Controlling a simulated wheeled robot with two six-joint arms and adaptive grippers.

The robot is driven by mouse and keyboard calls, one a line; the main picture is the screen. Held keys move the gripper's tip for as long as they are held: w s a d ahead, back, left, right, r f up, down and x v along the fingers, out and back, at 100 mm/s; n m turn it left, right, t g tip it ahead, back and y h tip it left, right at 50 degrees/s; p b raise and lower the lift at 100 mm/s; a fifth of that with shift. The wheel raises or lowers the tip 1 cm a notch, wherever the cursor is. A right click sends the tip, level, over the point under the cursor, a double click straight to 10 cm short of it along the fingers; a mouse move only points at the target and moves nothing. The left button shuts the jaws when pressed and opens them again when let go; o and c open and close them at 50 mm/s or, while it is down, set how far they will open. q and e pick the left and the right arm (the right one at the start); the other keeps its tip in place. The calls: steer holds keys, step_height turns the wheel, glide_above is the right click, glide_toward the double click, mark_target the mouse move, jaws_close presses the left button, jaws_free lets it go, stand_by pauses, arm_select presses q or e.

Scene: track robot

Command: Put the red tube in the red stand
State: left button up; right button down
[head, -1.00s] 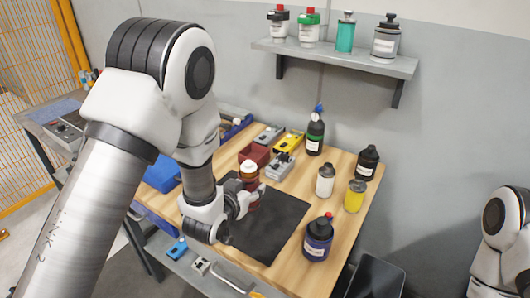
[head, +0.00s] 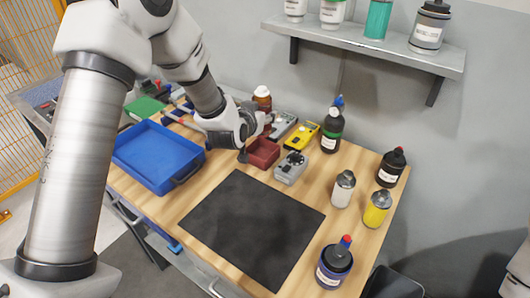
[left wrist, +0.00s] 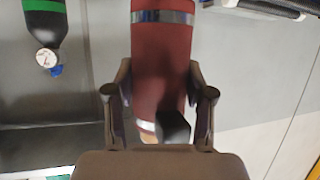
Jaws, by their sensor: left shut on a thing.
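My left gripper (head: 262,120) is shut on the red tube (head: 263,104), a dark red cylinder with a white top, held upright. In the left wrist view the red tube (left wrist: 162,65) stands between the two fingers, with silvery bands around it. The red stand (head: 263,152) is a small open dark red box on the table, just below the gripper in the head view. The tube's lower end is hidden by the gripper, so its height over the stand cannot be told. My right gripper is out of view.
A grey device (head: 291,168) and a yellow meter (head: 301,136) sit right of the stand. A blue tray (head: 157,180) lies left. A black mat (head: 250,228) is bare in front. Several bottles, including a green-banded one (head: 332,128), stand right, below a wall shelf (head: 365,42).

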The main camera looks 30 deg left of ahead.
arm_select(q)
step_height(320, 180, down, 9)
steer(key=shift+s+p, duration=0.1)
steer(key=shift+p, duration=0.4)
steer(key=shift+f, duration=0.25)
steer(key=shift+f, duration=0.1)
steer(key=o, duration=1.3)
steer(key=shift+c, duration=0.2)
steer(key=shift+s, duration=0.1)
